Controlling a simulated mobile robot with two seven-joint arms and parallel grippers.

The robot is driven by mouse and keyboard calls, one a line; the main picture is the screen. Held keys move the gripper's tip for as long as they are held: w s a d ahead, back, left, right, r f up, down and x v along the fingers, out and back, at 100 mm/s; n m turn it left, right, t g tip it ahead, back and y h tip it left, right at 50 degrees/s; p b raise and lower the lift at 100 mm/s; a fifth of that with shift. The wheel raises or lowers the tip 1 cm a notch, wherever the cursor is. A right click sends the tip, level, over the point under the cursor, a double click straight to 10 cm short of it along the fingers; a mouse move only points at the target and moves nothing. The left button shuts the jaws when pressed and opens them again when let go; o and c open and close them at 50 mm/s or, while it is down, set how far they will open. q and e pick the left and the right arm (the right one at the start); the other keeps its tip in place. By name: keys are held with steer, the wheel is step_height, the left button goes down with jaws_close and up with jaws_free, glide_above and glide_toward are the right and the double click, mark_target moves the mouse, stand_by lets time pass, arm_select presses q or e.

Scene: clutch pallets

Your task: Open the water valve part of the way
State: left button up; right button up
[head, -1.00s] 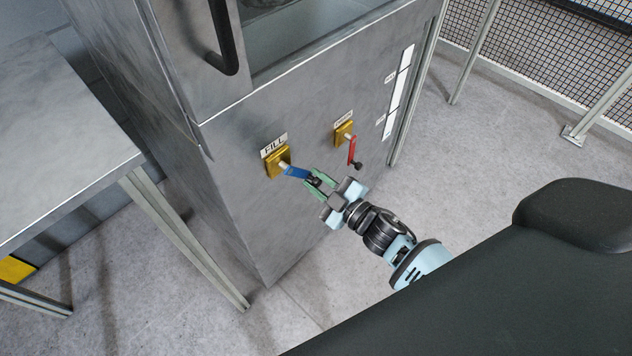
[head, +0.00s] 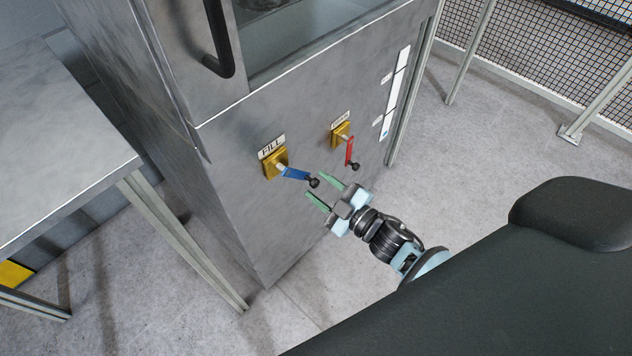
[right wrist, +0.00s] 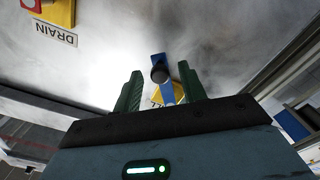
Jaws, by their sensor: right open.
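The water valve, labelled FILL, has a blue lever (head: 296,174) with a black knob (head: 314,182) at its end, on a yellow plate (head: 270,164) on the grey cabinet front. The lever points right and slightly down in the head view. My right gripper (head: 315,185) is open, its green fingers spread to either side of the knob end. The right wrist view shows the blue lever (right wrist: 167,92) and knob (right wrist: 159,74) between the open fingers, with no finger seen touching them. The yellow plate is partly hidden there. My left gripper is not in view.
A second valve with a red lever (head: 350,152), labelled DRAIN in the right wrist view (right wrist: 57,34), sits close by to the right, hanging down. A black door handle (head: 220,45) is above. A grey table (head: 60,150) stands left. Floor right of the cabinet is clear.

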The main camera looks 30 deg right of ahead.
steer(key=v, duration=0.5)
steer(key=shift+s+d, duration=0.15)
steer(key=shift+s, duration=0.15)
